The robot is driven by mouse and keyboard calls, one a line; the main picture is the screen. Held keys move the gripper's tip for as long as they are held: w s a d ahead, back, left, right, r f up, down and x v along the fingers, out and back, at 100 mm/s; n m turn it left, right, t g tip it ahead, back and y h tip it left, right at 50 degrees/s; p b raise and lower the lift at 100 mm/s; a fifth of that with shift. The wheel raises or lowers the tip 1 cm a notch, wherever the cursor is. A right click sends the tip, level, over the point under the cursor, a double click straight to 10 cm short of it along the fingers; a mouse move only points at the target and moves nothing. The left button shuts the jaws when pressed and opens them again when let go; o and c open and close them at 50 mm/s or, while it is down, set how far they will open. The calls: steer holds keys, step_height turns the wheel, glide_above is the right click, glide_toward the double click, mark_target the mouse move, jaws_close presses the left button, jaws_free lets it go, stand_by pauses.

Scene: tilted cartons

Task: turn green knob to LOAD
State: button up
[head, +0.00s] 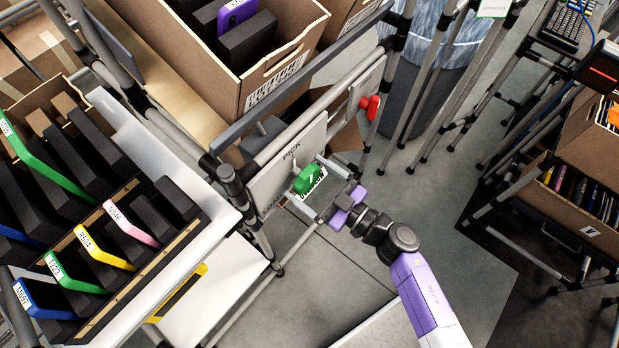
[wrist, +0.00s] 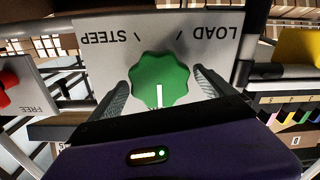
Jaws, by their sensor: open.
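The green knob (head: 306,179) is on a pale upright panel (head: 268,187) marked PICK near its top. In the wrist view the green knob (wrist: 160,78) shows face-on, with the panel (wrist: 160,28) upside down. LOAD is at upper right and STEEP at upper left there. The knob's white line points down in that view, away from both words. My gripper (wrist: 163,90) is open, with one finger on each side of the knob. Narrow gaps seem to separate them, but I cannot tell about contact. The head view also shows my gripper (head: 310,184) at the knob.
A red knob (head: 370,106) is on a separate panel behind, marked FREE in the wrist view. Metal rack tubes surround the panel. A carton (head: 285,75) sits above it. A tray of coloured devices (head: 110,262) is at left.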

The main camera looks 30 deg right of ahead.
steer(key=shift+c, duration=0.2)
steer(key=c, duration=1.3)
